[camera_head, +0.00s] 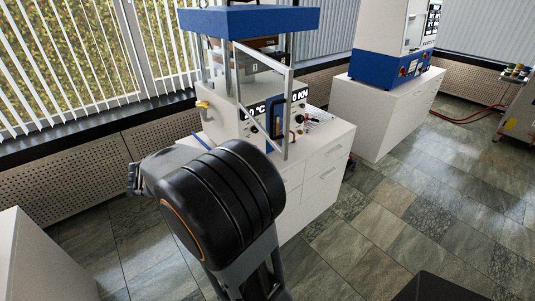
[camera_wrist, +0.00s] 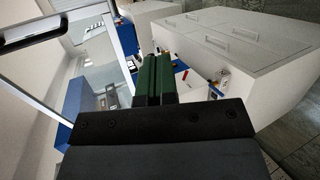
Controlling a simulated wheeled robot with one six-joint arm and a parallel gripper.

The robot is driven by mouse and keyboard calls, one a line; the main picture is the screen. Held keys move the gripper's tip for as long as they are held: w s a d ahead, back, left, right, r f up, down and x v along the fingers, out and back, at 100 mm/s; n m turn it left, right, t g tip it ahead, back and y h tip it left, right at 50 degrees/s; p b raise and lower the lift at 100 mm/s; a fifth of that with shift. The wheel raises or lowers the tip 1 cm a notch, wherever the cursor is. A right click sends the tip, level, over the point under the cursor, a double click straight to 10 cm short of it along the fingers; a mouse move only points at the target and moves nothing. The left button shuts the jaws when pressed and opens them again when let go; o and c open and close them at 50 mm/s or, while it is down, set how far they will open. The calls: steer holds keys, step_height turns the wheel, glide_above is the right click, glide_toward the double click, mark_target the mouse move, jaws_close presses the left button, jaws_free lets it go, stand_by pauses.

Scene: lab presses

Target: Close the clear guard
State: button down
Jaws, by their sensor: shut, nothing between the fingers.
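The clear guard (camera_head: 290,100) is a see-through panel in a pale metal frame on the front of the blue-topped press (camera_head: 250,20). In the head view it stands swung out at an angle from the press, so it is open. In the wrist view the guard's frame (camera_wrist: 123,45) runs just left of my fingers, with a dark handle (camera_wrist: 42,28) at upper left. My gripper (camera_wrist: 153,62) has green fingers, shut with nothing between them. They appear close to the frame; I cannot tell whether they touch.
The press stands on a white cabinet (camera_head: 322,180) with drawers. A second blue and white machine (camera_head: 385,65) stands on another cabinet at the back right. A white surface (camera_head: 35,265) is at lower left. Tiled floor (camera_head: 430,190) is open on the right.

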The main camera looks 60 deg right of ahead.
steer(key=w+d+r+m+g+h, duration=0.2)
steer(key=d+g+h, duration=0.1)
steer(key=d, duration=0.1)
steer(key=p, duration=0.4)
glide_toward(275, 148)
steer(key=shift+h, duration=0.4)
steer(key=x, duration=0.5)
steer(key=shift+s+f, duration=0.1)
steer(key=shift+s, duration=0.3)
steer(key=shift+x, duration=1.05)
steer(key=shift+w+f, duration=0.1)
steer(key=shift+f, duration=0.05)
